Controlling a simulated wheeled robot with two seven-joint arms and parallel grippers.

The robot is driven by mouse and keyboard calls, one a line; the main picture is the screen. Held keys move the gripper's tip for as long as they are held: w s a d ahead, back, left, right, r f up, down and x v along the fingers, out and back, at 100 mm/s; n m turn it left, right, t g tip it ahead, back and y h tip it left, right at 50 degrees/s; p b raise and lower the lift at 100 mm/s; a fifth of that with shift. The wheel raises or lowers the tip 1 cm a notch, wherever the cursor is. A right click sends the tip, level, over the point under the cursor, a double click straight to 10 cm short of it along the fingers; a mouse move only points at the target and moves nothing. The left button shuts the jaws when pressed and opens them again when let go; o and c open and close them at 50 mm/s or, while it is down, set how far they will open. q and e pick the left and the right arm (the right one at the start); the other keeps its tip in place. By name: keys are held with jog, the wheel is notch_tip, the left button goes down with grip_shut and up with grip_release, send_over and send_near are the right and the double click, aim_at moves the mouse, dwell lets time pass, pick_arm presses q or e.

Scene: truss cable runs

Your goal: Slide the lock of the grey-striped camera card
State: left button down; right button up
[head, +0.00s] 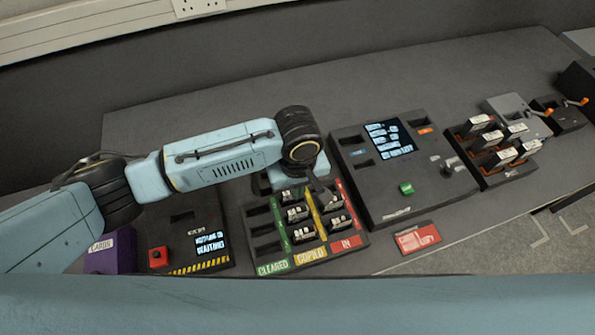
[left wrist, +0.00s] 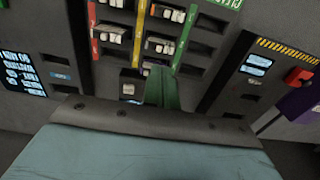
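Several camera cards, dark with pale tops, stand in the sorting tray (head: 263,228), one of them a front card (head: 302,233) in the middle column. Their stripe colours are too small to read, so I cannot tell which is grey-striped, nor see its lock. In the left wrist view cards (left wrist: 160,46) show in the tray slots. My left gripper (head: 293,180) is low over the back of the tray, pointing down; its fingertips are largely hidden by the wrist, so its opening is unclear. My right gripper is not in view.
A console (head: 388,180) with a screen and green button stands right of the tray, then a rack (head: 482,160) of several upright cards. A reader box (head: 205,240) with a red button and purple box (head: 112,252) stand left. A red label plate (head: 417,238) lies in front.

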aim_at(298, 209)
pick_arm(q)
jog(key=shift+s+f+b, duration=0.2)
jog(key=shift+f+b, duration=0.15)
notch_tip(298, 209, down, 3)
jog(key=b, duration=0.4)
jog(key=shift+w+f, duration=0.1)
jog(key=shift+f, duration=0.05)
jog(key=shift+f+b, duration=0.3)
jog(key=shift+b, duration=0.2)
jog(key=shift+f, duration=0.6)
jog(key=shift+f, duration=0.65)
dwell(0.9)
jog(key=shift+r+p, duration=0.15)
jog(key=shift+p, duration=0.55)
jog(key=shift+a+p, duration=0.35)
jog(key=shift+p, duration=0.45)
dwell(0.7)
dwell(0.8)
jog(key=shift+p, duration=0.9)
dwell(0.4)
